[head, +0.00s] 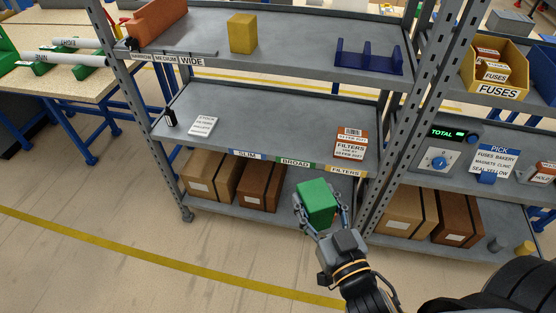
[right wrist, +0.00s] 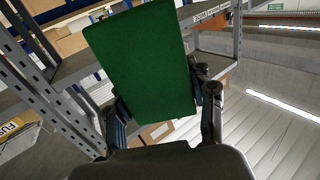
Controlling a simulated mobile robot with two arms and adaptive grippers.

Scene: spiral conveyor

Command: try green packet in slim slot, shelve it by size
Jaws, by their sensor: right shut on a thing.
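The green packet (head: 315,201) is a box-like block held in front of the lower part of the shelf rack. My right gripper (head: 322,213) is shut on it, one finger on each side. In the right wrist view the packet (right wrist: 140,65) stands up between the fingers (right wrist: 163,112), slightly tilted. A blue slotted holder (head: 368,58) with upright walls is on the top shelf at the right. The middle shelf's front edge carries a SLIM label (head: 246,154), a BROAD label (head: 295,163) and a FILTERS label (head: 345,172). My left gripper is not in view.
A yellow block (head: 242,34) stands on the top shelf. A rack post (head: 385,130) stands right of the packet.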

